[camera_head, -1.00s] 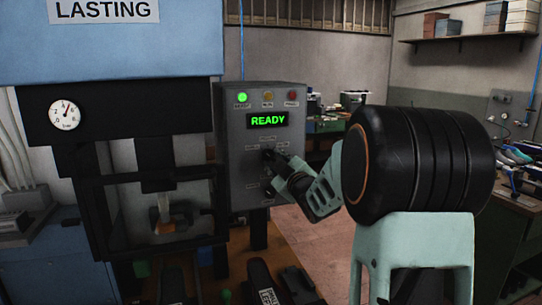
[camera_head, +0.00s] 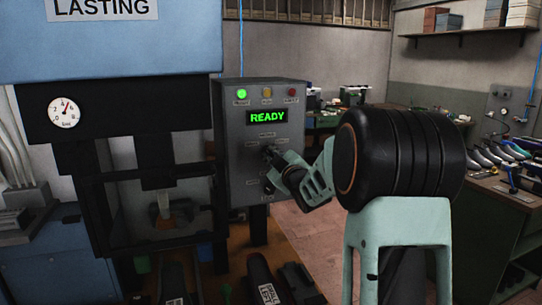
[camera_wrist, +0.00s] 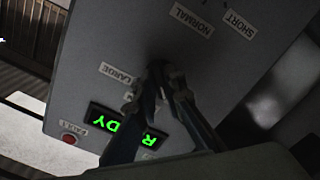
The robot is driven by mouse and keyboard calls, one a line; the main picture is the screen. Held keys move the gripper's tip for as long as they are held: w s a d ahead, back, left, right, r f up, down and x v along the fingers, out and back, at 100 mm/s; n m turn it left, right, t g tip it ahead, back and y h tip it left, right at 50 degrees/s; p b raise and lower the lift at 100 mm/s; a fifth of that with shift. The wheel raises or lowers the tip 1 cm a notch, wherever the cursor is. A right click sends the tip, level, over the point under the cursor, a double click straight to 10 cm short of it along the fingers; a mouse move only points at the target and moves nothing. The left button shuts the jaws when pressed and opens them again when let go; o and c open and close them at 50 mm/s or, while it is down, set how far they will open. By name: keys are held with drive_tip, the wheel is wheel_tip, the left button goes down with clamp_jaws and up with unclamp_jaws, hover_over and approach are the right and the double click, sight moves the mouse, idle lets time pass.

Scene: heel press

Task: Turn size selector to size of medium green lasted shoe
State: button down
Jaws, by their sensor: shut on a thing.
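The size selector (camera_wrist: 158,66) is a dark knob on the front of the grey control box (camera_head: 231,150), below its display. My gripper (camera_head: 270,153) reaches it from the right in the head view. In the wrist view, the dark fingers (camera_wrist: 161,84) are shut on the knob and hide most of it. A LARGE label (camera_wrist: 118,74) is beside the fingers. Where the knob points cannot be told. I cannot pick out a medium green lasted shoe in either view.
The display (camera_head: 267,117) reads READY, and the green lamp (camera_head: 242,94) is lit. NORMAL (camera_wrist: 192,20) and SHORT (camera_wrist: 240,24) labels are on the same panel. The blue lasting press (camera_head: 130,45) stands left of the box. A bench with tools (camera_head: 510,190) is at right.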

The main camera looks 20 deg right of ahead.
drive_tip(key=shift+m, duration=0.3)
drive_tip(key=m+b, duration=0.2)
drive_tip(key=m, duration=0.1)
drive_tip(key=shift+f+m, duration=0.1)
drive_tip(key=shift+m, duration=2.5)
drive_tip(key=c, duration=2)
unclamp_jaws()
drive_tip(key=s, duration=1.2)
